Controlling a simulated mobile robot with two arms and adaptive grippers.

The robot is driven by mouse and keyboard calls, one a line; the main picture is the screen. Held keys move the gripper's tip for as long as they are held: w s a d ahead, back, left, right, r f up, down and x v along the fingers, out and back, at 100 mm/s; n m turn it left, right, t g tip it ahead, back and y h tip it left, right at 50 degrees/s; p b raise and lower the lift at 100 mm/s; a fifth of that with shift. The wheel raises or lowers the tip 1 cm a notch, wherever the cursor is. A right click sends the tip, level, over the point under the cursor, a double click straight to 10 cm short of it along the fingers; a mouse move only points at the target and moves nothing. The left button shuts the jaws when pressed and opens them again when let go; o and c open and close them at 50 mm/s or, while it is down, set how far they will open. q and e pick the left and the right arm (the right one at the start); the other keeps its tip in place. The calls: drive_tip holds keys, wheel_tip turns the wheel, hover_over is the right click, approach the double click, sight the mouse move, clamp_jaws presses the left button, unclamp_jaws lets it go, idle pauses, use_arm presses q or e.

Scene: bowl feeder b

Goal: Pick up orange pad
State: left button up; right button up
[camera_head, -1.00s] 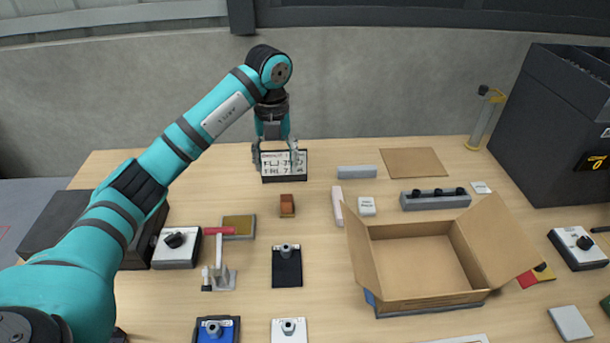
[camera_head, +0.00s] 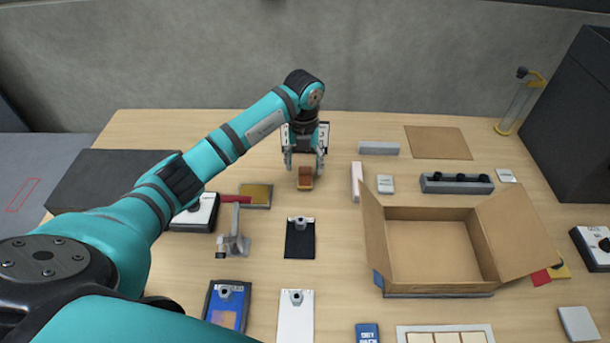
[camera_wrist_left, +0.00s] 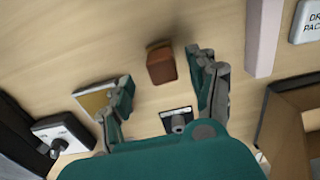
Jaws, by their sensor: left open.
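The orange pad appears as a small orange-brown block (camera_head: 305,178) lying on the wooden table near its back, left of the open cardboard box. My left gripper (camera_head: 305,163) is open, pointing down, with its fingers on either side of the block's far end in the head view. In the left wrist view the block (camera_wrist_left: 161,66) shows just beyond the open fingers (camera_wrist_left: 163,80), with nothing between them. I cannot tell the exact height of the fingertips above the table. My right gripper is not in view.
A pale pink bar (camera_head: 356,182) and a white labelled box (camera_head: 385,184) lie to the right. A black plate (camera_head: 299,240) lies in front, and the cardboard box (camera_head: 374,235) is front right.

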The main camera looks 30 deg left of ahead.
sight(305, 170)
use_arm(q)
drive_tip(key=shift+s+f, duration=0.1)
drive_tip(key=shift+f, duration=0.3)
wheel_tip(305, 170, down, 4)
drive_tip(key=shift+d+f+p, duration=0.1)
drive_tip(key=shift+f+p, duration=0.05)
drive_tip(key=shift+p, duration=0.6)
drive_tip(key=shift+c, duration=0.3)
clamp_jaws()
wheel_tip(305, 170, up, 10)
drive_tip(key=shift+r+b, duration=0.1)
drive_tip(key=shift+b, duration=0.9)
drive_tip(key=c, duration=0.6)
unclamp_jaws()
drive_tip(key=shift+c, duration=0.2)
drive_tip(key=c, duration=0.4)
